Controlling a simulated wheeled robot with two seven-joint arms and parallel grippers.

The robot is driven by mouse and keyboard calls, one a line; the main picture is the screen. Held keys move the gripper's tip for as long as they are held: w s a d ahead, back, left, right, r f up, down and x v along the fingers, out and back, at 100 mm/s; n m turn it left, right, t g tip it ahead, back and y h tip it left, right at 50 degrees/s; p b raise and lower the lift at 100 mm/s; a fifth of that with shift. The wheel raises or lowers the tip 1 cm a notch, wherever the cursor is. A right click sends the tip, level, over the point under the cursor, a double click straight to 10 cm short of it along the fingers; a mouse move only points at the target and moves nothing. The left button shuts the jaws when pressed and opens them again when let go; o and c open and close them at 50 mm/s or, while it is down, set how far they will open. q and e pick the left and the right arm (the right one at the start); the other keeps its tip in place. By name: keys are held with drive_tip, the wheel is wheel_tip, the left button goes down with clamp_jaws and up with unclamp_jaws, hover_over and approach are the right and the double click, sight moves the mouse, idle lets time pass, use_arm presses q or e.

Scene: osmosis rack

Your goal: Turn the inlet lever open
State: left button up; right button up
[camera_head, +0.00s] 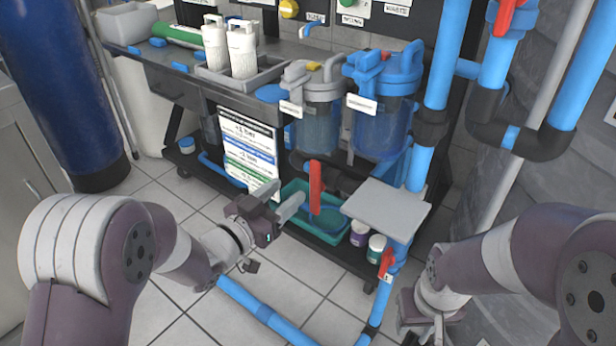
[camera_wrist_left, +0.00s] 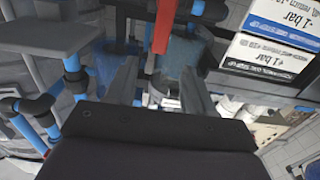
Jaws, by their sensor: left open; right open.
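A red lever (camera_head: 315,187) hangs upright below the clear filter housing with the grey head. It also shows in the left wrist view (camera_wrist_left: 165,25), at the top and roughly in line with the gap between my fingers. I cannot read a label marking it as the inlet lever. My left gripper (camera_head: 283,198) is open and empty, just left of this lever, its fingers pointing toward it. They also show in the left wrist view (camera_wrist_left: 161,88). My right gripper (camera_head: 428,318) is low at the right, far from the lever; its fingertips are mostly hidden.
A blue-headed housing (camera_head: 383,110) stands right of the grey-headed one (camera_head: 316,115). Other red levers sit on the upper right pipe (camera_head: 507,16) and lower pipe (camera_head: 386,263).

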sight(313, 169)
use_arm(q)
drive_tip(key=b+x, duration=0.1)
drive_tip(key=x, duration=0.2)
drive_tip(key=b+x, duration=0.1)
drive_tip(key=x, duration=0.3)
drive_tip(key=shift+w+d+f+b, duration=0.15)
drive_tip(key=shift+w+f+b, duration=0.05)
drive_tip(key=shift+b, duration=0.1)
drive_tip(key=shift+w+d+r, duration=0.1)
drive_tip(key=shift+w+d, duration=0.25)
drive_tip(key=shift+w, duration=0.05)
drive_tip(key=shift+r, duration=0.1)
clamp_jaws()
